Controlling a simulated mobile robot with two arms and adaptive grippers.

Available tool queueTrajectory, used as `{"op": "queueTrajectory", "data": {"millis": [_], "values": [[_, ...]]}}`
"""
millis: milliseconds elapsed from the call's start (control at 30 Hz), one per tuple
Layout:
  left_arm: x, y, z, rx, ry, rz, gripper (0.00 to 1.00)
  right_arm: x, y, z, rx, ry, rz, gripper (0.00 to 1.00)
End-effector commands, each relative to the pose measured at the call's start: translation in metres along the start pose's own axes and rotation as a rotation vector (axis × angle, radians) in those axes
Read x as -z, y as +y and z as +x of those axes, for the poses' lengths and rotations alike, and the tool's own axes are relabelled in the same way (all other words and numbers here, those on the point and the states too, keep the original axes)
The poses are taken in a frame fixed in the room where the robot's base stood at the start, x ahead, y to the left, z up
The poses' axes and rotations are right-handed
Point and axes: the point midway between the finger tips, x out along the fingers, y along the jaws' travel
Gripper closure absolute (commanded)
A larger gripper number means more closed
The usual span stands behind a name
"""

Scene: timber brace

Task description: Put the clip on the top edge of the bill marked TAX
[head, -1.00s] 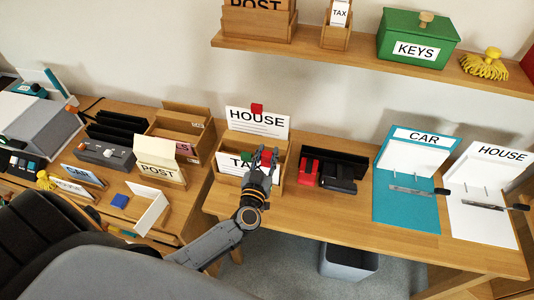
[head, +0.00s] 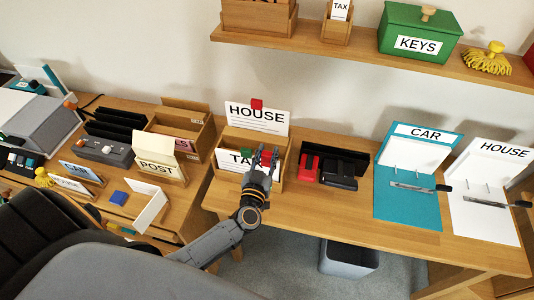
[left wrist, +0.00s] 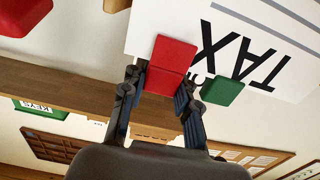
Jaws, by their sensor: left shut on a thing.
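The bill marked TAX (head: 233,160) stands in a wooden box, in front of a bill marked HOUSE (head: 256,117). My left gripper (head: 265,153) is at the right part of the TAX bill. In the left wrist view the TAX bill (left wrist: 285,45) appears upside down. There my left gripper (left wrist: 160,88) is shut on a red clip (left wrist: 171,60), which overlaps the bill's top edge. I cannot tell whether the clip grips the paper. A green clip (left wrist: 222,91) sits at the same edge, close beside the fingers. My right gripper is not in view.
Another red clip (head: 257,104) is on the HOUSE bill's top edge. The wooden box (head: 228,181) surrounds the bills. Red and black desk items (head: 338,170) stand to its right, then a blue CAR folder (head: 405,212). A wooden shelf (head: 360,50) hangs above.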

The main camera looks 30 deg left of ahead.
Motion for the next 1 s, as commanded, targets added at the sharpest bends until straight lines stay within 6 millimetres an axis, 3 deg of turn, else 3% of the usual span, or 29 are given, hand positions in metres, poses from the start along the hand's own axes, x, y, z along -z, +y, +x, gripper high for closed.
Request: {"op": "queueTrajectory", "data": {"millis": [167,200,333,567,667,1000], "values": [[0.0003,0.0,0.0002,0.0,0.0,0.0,0.89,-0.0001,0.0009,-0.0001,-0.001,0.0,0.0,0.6],[0.0003,0.0,0.0001,0.0,0.0,0.0,0.68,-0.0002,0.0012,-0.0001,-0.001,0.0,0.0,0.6],[0.0003,0.0001,0.0001,0.0,0.0,0.0,0.43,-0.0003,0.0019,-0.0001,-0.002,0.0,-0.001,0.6],[0.0002,0.0,0.0,0.0,0.0,0.0,0.42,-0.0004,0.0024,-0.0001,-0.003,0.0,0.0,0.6],[0.0001,-0.0001,0.0,0.0,0.0,0.0,0.21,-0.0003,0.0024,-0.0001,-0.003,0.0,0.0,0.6],[0.0009,-0.0011,0.0001,0.002,0.0,0.001,0.21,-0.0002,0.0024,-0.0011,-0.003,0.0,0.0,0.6]]}}
